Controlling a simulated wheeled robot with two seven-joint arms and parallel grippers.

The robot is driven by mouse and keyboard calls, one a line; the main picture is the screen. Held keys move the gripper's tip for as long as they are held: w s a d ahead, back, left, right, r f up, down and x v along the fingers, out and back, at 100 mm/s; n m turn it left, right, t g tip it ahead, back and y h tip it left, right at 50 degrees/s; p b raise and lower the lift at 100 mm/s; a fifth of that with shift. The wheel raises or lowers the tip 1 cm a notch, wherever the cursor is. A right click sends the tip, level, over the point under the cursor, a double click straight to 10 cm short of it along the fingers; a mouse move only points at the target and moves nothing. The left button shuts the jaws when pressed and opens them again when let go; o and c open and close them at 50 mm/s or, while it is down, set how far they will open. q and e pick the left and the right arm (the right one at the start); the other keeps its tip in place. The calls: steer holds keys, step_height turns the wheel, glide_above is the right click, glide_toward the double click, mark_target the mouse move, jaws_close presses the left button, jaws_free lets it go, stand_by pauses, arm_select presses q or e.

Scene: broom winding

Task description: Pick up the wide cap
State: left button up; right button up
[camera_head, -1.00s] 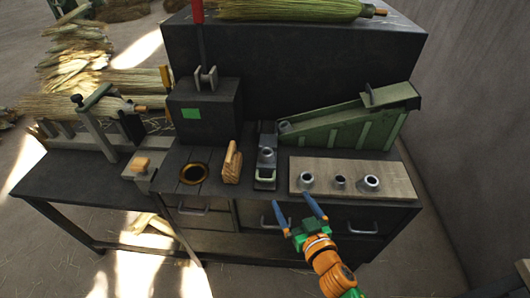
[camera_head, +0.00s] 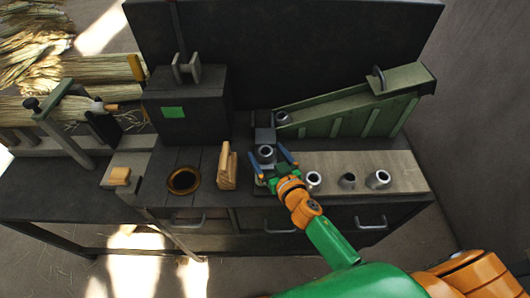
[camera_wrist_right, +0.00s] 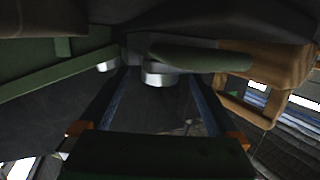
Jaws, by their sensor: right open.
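A metal ring-like cap (camera_head: 266,151) sits on the dark stand (camera_head: 264,136) at the middle of the bench. My right gripper (camera_head: 270,157) is open, with one blue finger on each side of this cap. In the right wrist view the cap (camera_wrist_right: 158,76) shows between and beyond the fingers, with a gap on both sides. Three more caps stand on the pale board: a left one (camera_head: 313,180), a small dark one (camera_head: 347,181) and a right one (camera_head: 378,179). I cannot tell for sure which is the wide cap. My left gripper is not in view.
A green sloped chute (camera_head: 350,112) stands behind right, with another cap (camera_head: 282,118) at its low end. A wooden block (camera_head: 227,168) and a brass-rimmed hole (camera_head: 184,180) are left of the gripper. A dark box (camera_head: 186,108) stands behind them.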

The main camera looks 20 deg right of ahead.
steer(key=shift+w+f, duration=0.1)
steer(key=shift+w, duration=0.05)
steer(key=c, duration=1.4)
